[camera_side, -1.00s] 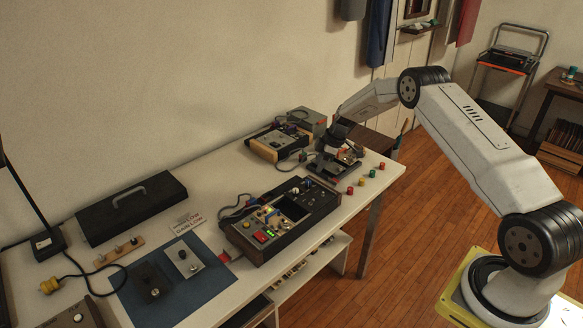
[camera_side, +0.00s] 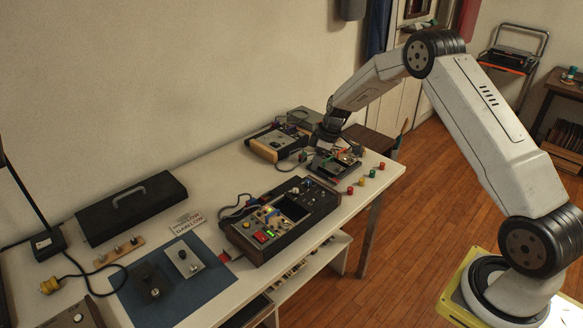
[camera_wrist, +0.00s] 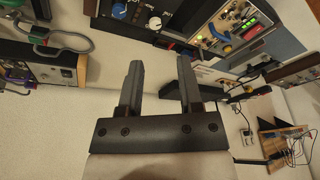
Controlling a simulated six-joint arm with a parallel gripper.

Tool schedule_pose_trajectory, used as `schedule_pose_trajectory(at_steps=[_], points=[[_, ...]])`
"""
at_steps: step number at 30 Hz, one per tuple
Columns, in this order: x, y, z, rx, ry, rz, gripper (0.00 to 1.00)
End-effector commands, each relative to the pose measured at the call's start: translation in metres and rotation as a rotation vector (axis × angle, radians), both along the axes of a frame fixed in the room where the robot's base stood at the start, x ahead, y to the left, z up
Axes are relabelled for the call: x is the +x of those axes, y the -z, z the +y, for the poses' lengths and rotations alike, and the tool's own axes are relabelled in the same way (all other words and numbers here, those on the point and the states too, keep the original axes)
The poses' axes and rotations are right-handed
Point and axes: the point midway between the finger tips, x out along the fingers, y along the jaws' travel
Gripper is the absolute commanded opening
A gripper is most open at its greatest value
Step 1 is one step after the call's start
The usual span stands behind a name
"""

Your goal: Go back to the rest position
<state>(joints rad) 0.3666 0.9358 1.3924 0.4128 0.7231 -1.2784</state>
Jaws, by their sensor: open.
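My gripper (camera_side: 328,138) hangs from my raised arm over the far right end of the white bench (camera_side: 215,174), above a small dark tray-like device (camera_side: 336,166). In the wrist view my gripper (camera_wrist: 160,72) shows two dark fingers, apart, with nothing between them. In the side view the fingertips are small and partly lost against the dark items behind them.
A dark control panel (camera_side: 290,207) with lit buttons stands mid-bench. A yellow-edged box (camera_side: 268,150) is near the wall beside my gripper. Several coloured knobs (camera_side: 361,181) lie at the right edge. A black case (camera_side: 130,206) and blue mat (camera_side: 203,286) lie left.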

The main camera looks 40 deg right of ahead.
Motion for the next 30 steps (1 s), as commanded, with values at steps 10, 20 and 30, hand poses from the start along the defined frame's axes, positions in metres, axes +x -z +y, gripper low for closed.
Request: schedule_pose_trajectory(at_steps=[10, 20, 30], points=[[-0.055, -0.049, 0.061, -0.043, 0.188, 0.059, 0.46], [-0.127, -0.079, 0.109, -0.071, 0.361, 0.075, 0.46], [-0.212, -0.094, 0.145, -0.074, 0.526, 0.062, 0.46]])
